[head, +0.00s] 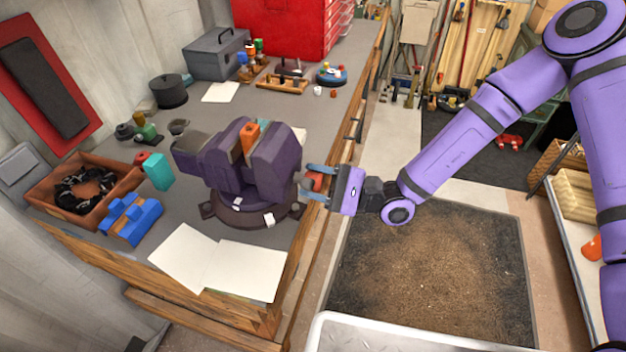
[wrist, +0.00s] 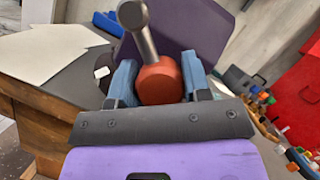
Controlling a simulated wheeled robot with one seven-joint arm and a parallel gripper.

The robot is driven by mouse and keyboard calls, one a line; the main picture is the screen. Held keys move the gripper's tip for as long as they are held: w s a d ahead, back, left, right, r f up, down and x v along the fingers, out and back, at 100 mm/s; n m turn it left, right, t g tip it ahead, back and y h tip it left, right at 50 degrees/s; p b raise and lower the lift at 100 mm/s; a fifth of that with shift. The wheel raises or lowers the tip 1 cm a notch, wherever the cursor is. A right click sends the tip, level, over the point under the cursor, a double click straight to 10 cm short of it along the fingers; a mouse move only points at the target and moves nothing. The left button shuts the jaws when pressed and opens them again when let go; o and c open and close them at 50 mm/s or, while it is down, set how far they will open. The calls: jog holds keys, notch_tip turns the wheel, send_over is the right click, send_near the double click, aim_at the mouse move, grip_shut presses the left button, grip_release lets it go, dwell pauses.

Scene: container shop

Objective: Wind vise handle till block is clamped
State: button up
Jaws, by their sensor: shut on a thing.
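A dark purple vise (head: 262,165) stands on a round base near the right edge of the workbench. An orange block (head: 249,136) stands between its jaws at the top; I cannot tell whether both jaws touch it. The vise handle has a red-orange hub (wrist: 160,84) and a grey metal bar (wrist: 147,40) with a rounded end, slanting up to the left in the wrist view. My gripper (head: 308,182) is at the vise's right side, beyond the bench edge. Its blue fingers are shut on the red-orange hub, one on each side. The bar is hard to see in the head view.
White sheets (head: 222,262) lie in front of the vise. A blue clamp-like object (head: 132,218), a teal block (head: 158,171) and an open brown box (head: 110,195) are left of it. Floor with a dark mat (head: 430,270) is clear beside the bench (head: 330,130).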

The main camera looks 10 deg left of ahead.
jog(key=m+t, duration=0.1)
jog(key=m, duration=0.2)
jog(key=m+t+y, duration=0.1)
jog(key=m+t, duration=0.1)
jog(key=m, duration=0.1)
jog(key=shift+d+m, duration=0.1)
jog(key=shift+m, duration=0.2)
jog(key=shift+w+m+t, duration=0.1)
jog(key=shift+m+t, duration=1.5)
jog(key=shift+m, duration=1.1)
jog(key=shift+m, duration=0.3)
jog(key=o, duration=0.9)
jog(key=shift+d, duration=0.1)
jog(key=v, duration=1)
jog(key=shift+d+f, duration=0.1)
jog(key=shift+d, duration=0.2)
